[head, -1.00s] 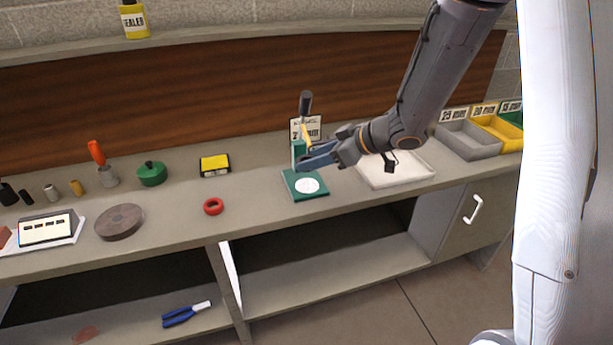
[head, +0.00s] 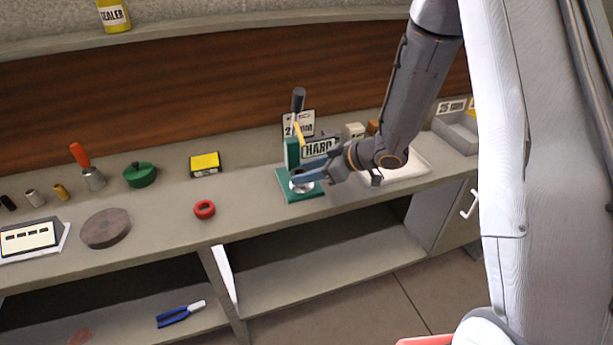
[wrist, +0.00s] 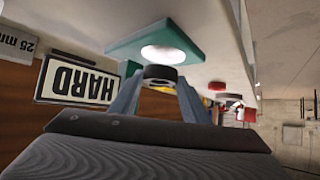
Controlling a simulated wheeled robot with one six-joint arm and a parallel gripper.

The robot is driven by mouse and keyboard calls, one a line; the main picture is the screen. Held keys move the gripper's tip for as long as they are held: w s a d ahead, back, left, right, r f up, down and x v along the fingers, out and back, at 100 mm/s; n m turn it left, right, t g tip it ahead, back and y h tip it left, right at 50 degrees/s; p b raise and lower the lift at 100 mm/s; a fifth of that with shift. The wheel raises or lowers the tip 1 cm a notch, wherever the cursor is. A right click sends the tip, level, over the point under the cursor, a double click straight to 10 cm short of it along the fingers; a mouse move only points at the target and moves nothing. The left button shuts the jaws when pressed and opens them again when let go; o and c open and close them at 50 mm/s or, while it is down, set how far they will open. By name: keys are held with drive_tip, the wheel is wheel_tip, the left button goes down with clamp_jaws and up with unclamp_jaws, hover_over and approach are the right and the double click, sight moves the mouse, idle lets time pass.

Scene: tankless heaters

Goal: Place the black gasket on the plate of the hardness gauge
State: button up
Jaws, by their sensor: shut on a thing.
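The hardness gauge (head: 291,153) stands on the bench with a green base, a green column and a black-handled lever. Its round white plate (head: 303,188) is partly hidden by my gripper; the plate also shows in the wrist view (wrist: 163,53). My gripper (head: 302,177) is over the plate, its blue fingers coming from the right. In the wrist view it is shut on the black gasket (wrist: 160,73), a short dark ring. The gasket appears very close to the plate; I cannot tell whether they touch. In the head view the gasket is mostly hidden by the fingers.
A HARD sign (head: 319,149) stands just behind my gripper. A white tray (head: 412,168) is to the right. A red ring (head: 204,209), a yellow-topped box (head: 205,164), a green pot (head: 140,175) and a brown disc (head: 106,228) are to the left. The bench front is clear.

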drive_tip(key=shift+f, duration=0.9)
drive_tip(key=shift+f, duration=0.15)
drive_tip(key=o, duration=1.1)
